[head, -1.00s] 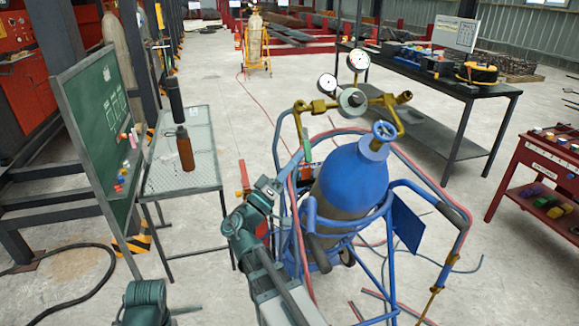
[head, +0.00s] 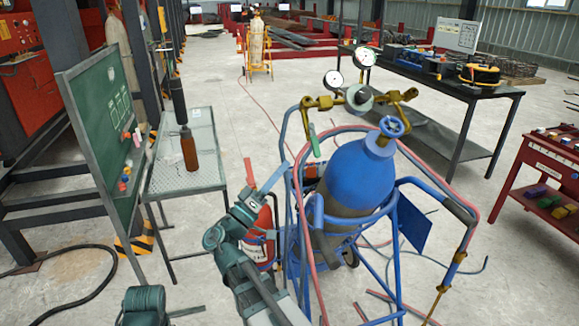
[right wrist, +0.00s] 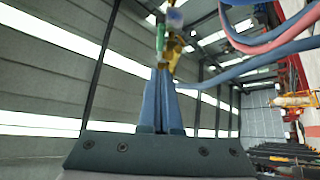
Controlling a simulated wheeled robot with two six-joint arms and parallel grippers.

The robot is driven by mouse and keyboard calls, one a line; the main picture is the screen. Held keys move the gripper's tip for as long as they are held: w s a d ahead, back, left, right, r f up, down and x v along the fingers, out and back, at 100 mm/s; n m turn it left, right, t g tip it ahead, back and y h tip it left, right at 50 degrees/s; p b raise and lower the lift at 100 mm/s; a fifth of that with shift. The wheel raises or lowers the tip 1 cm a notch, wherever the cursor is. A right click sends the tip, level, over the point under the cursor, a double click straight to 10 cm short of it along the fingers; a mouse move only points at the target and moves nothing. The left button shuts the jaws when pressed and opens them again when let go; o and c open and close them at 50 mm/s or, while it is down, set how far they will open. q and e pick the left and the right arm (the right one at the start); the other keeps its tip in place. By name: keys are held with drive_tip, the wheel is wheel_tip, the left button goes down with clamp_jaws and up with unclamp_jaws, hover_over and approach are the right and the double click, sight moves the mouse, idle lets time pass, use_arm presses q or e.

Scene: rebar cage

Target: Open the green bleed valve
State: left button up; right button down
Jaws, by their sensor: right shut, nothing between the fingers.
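The green bleed valve (head: 314,140) is a small green handle hanging below the left end of the brass regulator assembly (head: 322,103). In the right wrist view the green part (right wrist: 160,38) shows beyond the fingertips, beside blurred brass. My right gripper (head: 277,174) is in front of the blue cylinder's cart, below and left of the green handle. Its two blue fingers (right wrist: 162,72) are together with nothing between them, apart from the handle in the head view. The handle's exact angle is too small to read. My left gripper is out of view.
The blue cylinder (head: 356,178) stands in a blue tube cart (head: 400,285), with red and blue hoses around it. A red fire extinguisher (head: 261,235) is behind my right arm. A mesh table (head: 205,150) with a brown bottle (head: 188,150) stands left.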

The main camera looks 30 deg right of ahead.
drive_tip(key=b+v, duration=0.2)
drive_tip(key=v, duration=0.4)
drive_tip(key=shift+s+f, duration=0.1)
drive_tip(key=shift+f, duration=0.1)
wheel_tip(320, 180, down, 19)
drive_tip(key=s+a+n+g+y, duration=0.2)
drive_tip(key=s+n+g+y, duration=0.15)
drive_tip(key=y, duration=0.65)
drive_tip(key=s+a+f+n+y, duration=0.3)
drive_tip(key=a+f+y, duration=0.3)
drive_tip(key=a+f, duration=0.25)
drive_tip(key=s+a+f+n+g+y, duration=0.35)
drive_tip(key=s+a+y, duration=0.2)
drive_tip(key=a, duration=0.65)
wheel_tip(320, 180, up, 16)
drive_tip(key=p, duration=1.6)
drive_tip(key=shift+d+m+t+p, duration=0.3)
drive_tip(key=shift+p, duration=0.1)
